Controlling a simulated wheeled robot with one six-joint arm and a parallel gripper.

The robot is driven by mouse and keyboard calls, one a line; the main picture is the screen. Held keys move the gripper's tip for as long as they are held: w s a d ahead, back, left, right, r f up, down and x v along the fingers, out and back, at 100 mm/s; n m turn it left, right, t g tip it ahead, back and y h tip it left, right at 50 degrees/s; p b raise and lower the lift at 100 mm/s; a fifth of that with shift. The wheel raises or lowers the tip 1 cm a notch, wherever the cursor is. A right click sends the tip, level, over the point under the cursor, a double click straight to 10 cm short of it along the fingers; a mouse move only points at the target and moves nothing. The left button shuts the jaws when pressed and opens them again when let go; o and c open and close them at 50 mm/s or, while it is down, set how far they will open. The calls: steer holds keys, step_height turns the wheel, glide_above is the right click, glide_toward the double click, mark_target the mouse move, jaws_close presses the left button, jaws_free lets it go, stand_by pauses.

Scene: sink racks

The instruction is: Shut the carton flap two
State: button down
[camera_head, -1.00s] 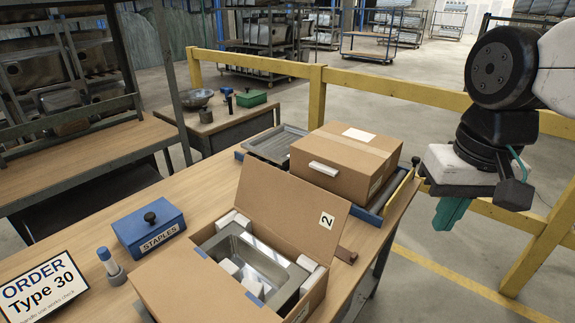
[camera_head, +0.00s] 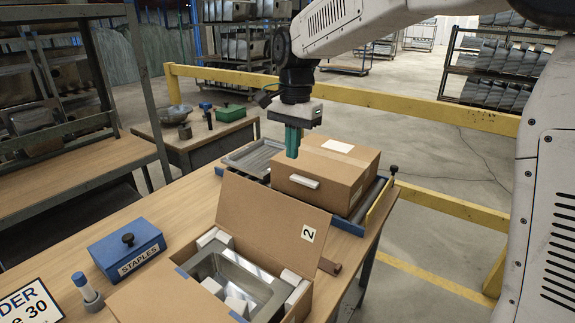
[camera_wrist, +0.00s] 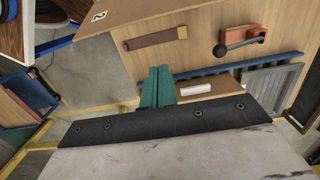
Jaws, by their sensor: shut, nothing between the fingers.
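The open carton (camera_head: 166,296) stands on the workbench with a steel sink (camera_head: 247,285) inside, packed between white foam blocks. Its flap two (camera_head: 268,219), marked with a "2" label, stands up at the carton's back side, tilted away from the opening. The flap's edge with its label also shows at the top of the wrist view (camera_wrist: 113,12). My gripper (camera_head: 293,142) has teal fingers, shut and empty, pointing down. It hangs behind the flap, above and near the closed carton, apart from the flap. The fingers also show in the wrist view (camera_wrist: 157,84).
A closed carton (camera_head: 330,174) sits on a blue-edged tray behind the open one, beside a grey metal tray (camera_head: 255,157). A brown wooden-handled tool (camera_head: 329,267) lies right of the flap. A yellow rail (camera_head: 420,116) runs behind.

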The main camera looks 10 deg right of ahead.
steer(key=s+a+f, duration=0.3)
steer(key=f, duration=0.4)
steer(key=shift+f, duration=0.25)
steer(key=shift+s, duration=0.1)
